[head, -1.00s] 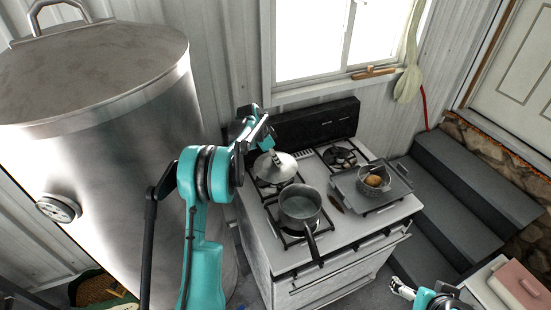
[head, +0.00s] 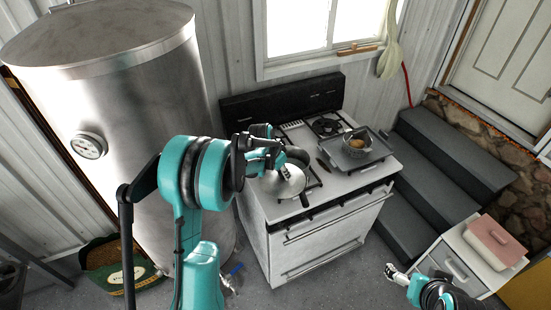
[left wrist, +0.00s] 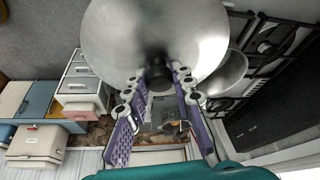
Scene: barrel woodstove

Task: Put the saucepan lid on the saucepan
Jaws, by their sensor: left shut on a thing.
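My left gripper (head: 272,158) is shut on the knob of the grey metal saucepan lid (head: 277,184). In the left wrist view, the fingers (left wrist: 158,84) close around the dark knob, and the lid (left wrist: 125,35) fills the top middle. The lid is in the air at the stove's front left, tilted. The saucepan (head: 299,156) is on the stove, partly hidden behind the lid and gripper; its handle shows below. In the left wrist view the saucepan (left wrist: 231,75) is at the lid's right edge, not under its centre. My right gripper (head: 393,274) is small at the bottom, away from the stove.
The white stove (head: 375,180) also bears a grey tray (head: 343,161) with a bowl (head: 357,141) on the right. A large metal tank (head: 150,95) stands close on the left. Grey steps (head: 445,150) and a low cabinet with a pink container (head: 494,240) are at the right.

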